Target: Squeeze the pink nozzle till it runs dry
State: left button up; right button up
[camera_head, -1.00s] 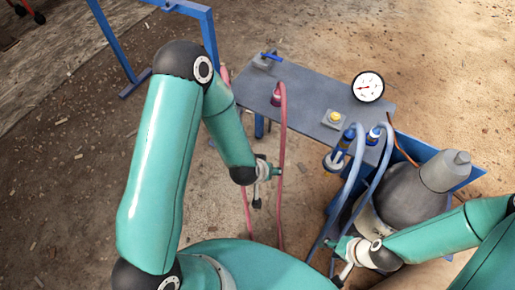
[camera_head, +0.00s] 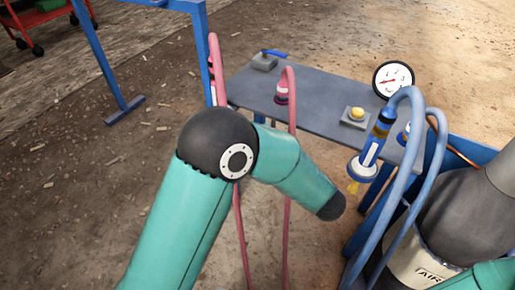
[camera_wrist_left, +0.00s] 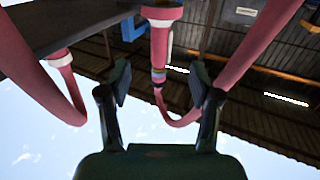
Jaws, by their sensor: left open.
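The pink nozzle (camera_wrist_left: 160,45) is in the middle of the left wrist view, with a wide flange at the top and a pale band. A pink hose bends away at its lower end. My left gripper (camera_wrist_left: 160,78) is open, with one finger on each side of the nozzle; I cannot tell whether either finger touches it. There, a pink fitting (camera_head: 282,93) with a looped hose stands on the grey table (camera_head: 320,118). My right gripper is outside both views.
A pressure gauge (camera_head: 393,79), a yellow button (camera_head: 357,113) and a blue lever (camera_head: 272,53) are on the table. Pink hoses hang near my left arm.

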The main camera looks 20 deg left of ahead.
pick_arm(q)
jog(key=b, duration=0.4)
send_near(214, 94)
jog(key=w+a+f, duration=0.1)
jog(key=w+a, duration=0.1)
jog(key=a, duration=0.1)
jog(key=w+a+f, duration=0.3)
jog(key=w+a, duration=0.1)
jog(key=a, duration=0.1)
jog(key=shift+w+a+f, duration=0.15)
jog(key=shift+a+f, duration=0.1)
jog(key=shift+a, duration=0.05)
grip_shut()
grip_release()
jog(key=shift+d, duration=0.15)
